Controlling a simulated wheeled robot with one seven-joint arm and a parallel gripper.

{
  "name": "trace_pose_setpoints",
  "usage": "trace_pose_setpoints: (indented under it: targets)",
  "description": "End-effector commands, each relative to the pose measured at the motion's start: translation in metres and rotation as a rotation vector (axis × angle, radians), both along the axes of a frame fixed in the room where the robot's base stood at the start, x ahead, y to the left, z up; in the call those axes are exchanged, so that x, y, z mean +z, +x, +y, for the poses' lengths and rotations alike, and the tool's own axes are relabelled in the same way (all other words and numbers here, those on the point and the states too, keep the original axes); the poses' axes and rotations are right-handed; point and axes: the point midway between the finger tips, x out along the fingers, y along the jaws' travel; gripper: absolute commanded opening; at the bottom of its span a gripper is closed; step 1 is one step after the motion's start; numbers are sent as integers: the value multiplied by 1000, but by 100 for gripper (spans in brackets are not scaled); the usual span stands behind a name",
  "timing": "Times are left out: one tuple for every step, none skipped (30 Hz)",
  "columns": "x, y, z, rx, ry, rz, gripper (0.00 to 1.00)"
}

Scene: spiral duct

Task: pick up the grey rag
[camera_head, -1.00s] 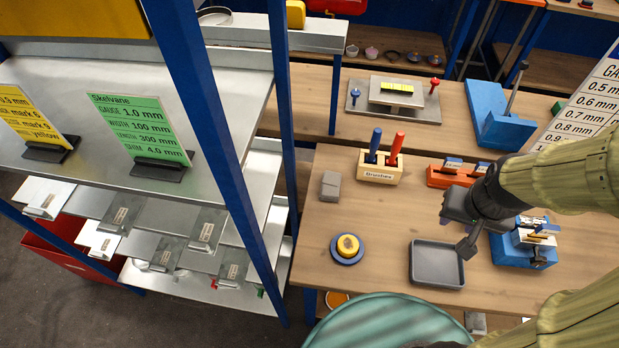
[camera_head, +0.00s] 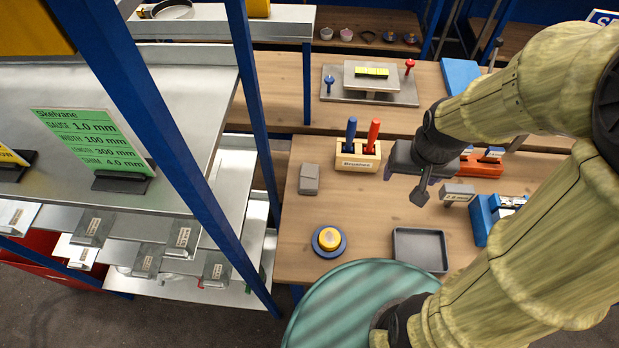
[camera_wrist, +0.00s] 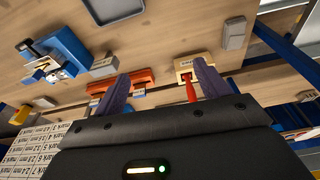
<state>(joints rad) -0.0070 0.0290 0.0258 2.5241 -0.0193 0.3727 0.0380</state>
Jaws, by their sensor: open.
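The grey rag (camera_head: 309,179) looks like a small folded grey block lying on the wooden bench, left of the brush holder. In the wrist view the grey rag (camera_wrist: 236,33) is at the upper right. My gripper (camera_head: 407,182) is above the bench, right of the brush holder and well apart from the rag. In the wrist view my gripper (camera_wrist: 162,86) has its two fingers spread wide with nothing held between them.
A wooden brush holder (camera_head: 357,161) with blue and red handles stands between rag and gripper. A yellow-and-blue round button (camera_head: 329,240) and grey tray (camera_head: 420,268) lie nearer. A blue rack post (camera_head: 258,110) rises on the left. Bare bench surrounds the rag.

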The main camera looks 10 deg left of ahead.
Motion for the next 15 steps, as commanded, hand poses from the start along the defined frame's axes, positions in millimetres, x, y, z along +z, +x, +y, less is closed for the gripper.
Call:
trace_pose_setpoints:
  targets:
    - [-3, 9, 10, 20, -3, 14, 75]
    - [-5, 15, 17, 30, -3, 25, 75]
    - [-8, 24, 26, 42, -6, 40, 75]
    - [-10, 31, 35, 50, -7, 52, 75]
    - [-13, 39, 44, 60, -9, 67, 75]
    - [-18, 49, 58, 70, -11, 87, 75]
    - [-21, 57, 69, 78, -13, 100, 75]
    - [-25, 65, 81, 86, -14, 114, 75]
    - [-30, 74, 98, 95, -16, 132, 75]
    - [-34, 80, 111, 101, -17, 145, 75]
    - [-38, 87, 124, 106, -18, 156, 75]
    - [-42, 94, 141, 110, -18, 170, 75]
    - [-46, 98, 154, 112, -18, 179, 75]
    - [-49, 102, 166, 112, -17, 187, 75]
    - [-52, 107, 180, 112, -16, 195, 75]
